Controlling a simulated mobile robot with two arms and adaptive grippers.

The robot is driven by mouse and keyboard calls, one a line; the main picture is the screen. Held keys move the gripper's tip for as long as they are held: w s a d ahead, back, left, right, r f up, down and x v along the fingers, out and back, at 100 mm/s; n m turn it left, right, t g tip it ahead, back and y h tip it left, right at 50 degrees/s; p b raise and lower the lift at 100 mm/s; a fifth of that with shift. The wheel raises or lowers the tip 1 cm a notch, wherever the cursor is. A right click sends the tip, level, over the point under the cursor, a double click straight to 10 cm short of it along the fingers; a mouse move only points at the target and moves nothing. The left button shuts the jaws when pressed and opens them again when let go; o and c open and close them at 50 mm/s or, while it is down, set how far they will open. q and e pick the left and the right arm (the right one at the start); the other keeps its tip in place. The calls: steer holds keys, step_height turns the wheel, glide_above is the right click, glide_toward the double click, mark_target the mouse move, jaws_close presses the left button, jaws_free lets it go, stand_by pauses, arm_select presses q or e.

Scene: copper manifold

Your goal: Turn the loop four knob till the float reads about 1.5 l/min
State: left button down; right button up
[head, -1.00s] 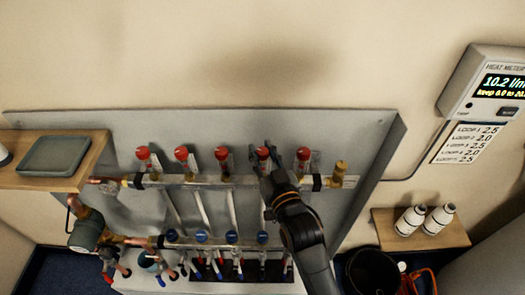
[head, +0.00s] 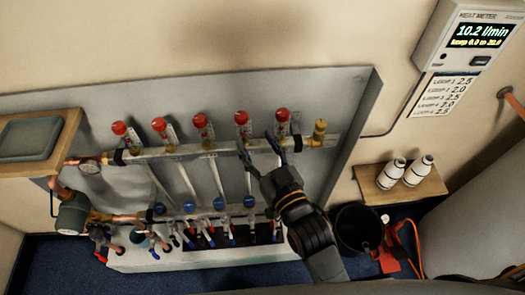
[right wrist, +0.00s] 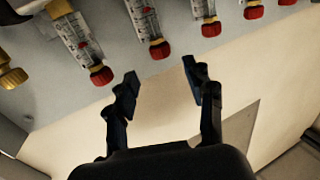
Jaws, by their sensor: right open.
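The tube's float and scale are too small to read. My right gripper (head: 254,140) is open and empty, its fingertips just below and right of that knob, apart from it. In the right wrist view the open fingers (right wrist: 160,72) hold nothing. My left gripper is not in view.
Neighbouring red knobs (head: 198,120) (head: 282,115) stand close on both sides. A brass end fitting (head: 320,128) is at the bar's right. The heat meter (head: 478,38) reads 10.2 l/min, above a loop list (head: 447,95). White bottles (head: 418,170) and a black bucket (head: 360,230) are right.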

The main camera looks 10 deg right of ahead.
steer(key=v, duration=0.2)
steer(key=shift+s+d, duration=0.1)
steer(key=shift+s, duration=0.15)
steer(key=s+d+f+g+h, duration=0.1)
steer(key=s+d+f+g, duration=0.15)
steer(key=f, duration=0.95)
steer(key=s+d+f+g+h, duration=0.1)
steer(key=s+f+g, duration=0.15)
steer(key=f, duration=0.95)
steer(key=s+d+f+g+h, duration=0.1)
steer(key=s+f+g, duration=0.15)
steer(key=f, duration=0.95)
steer(key=s+d+f+g+h, duration=0.1)
steer(key=s+d+f+g, duration=0.1)
steer(key=s+d+f, duration=0.3)
steer(key=s+d+f+m+g+h, duration=0.1)
steer(key=s+d+f+g, duration=0.2)
steer(key=s+f, duration=0.6)
steer(key=s+d+f+g+h, duration=0.1)
steer(key=s+d+f+g, duration=0.2)
steer(key=s+d+f, duration=0.4)
steer(key=s, duration=0.6)
steer(key=shift+f+m, duration=0.2)
steer(key=shift+m, duration=0.1)
steer(key=shift+g, duration=0.25)
